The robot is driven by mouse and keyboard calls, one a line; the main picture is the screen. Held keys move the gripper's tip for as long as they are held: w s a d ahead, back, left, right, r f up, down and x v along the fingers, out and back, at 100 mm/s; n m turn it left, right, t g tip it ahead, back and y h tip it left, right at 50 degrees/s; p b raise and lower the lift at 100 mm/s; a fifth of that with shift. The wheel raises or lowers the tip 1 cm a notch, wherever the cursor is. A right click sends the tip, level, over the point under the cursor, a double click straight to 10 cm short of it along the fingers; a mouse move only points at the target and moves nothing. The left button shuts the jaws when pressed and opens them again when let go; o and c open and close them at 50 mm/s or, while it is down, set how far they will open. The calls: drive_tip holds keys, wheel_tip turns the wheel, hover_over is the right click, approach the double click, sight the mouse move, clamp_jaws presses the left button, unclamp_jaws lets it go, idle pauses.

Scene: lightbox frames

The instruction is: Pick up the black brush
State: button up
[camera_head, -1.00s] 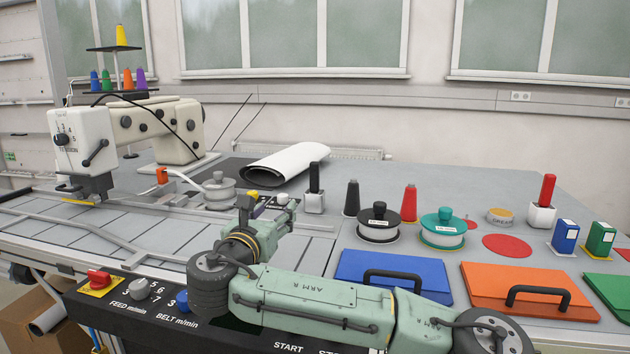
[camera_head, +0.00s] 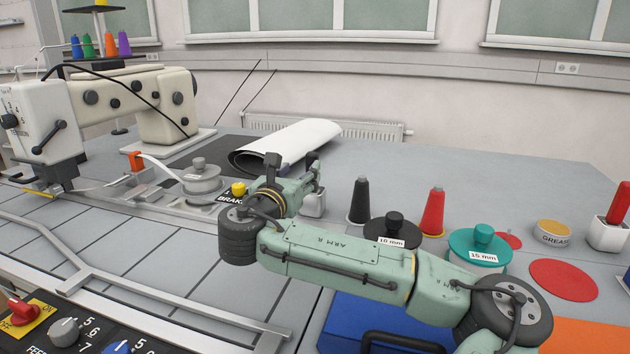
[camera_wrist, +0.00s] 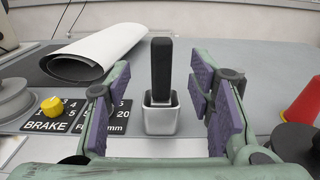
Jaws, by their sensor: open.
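The black brush (camera_wrist: 162,68) stands upright in a small light-grey square holder (camera_wrist: 161,118), centred in the wrist view. I cannot tell how far the fingertips are from the brush in depth.
A rolled white sheet (camera_head: 290,143) lies behind. A yellow brake knob (camera_wrist: 52,106) is at left. A black cone (camera_head: 360,201), a red cone (camera_head: 433,211) and a black-lidded 10 mm canister (camera_head: 391,230) stand at right. A sewing machine (camera_head: 140,105) is at far left.

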sight(311, 162)
drive_tip(key=x, duration=0.9)
drive_tip(key=shift+d+f+p, duration=0.1)
drive_tip(key=shift+f+p, duration=0.15)
drive_tip(key=shift+p, duration=0.15)
drive_tip(key=shift+c, duration=0.3)
drive_tip(key=shift+s, duration=0.1)
clamp_jaws()
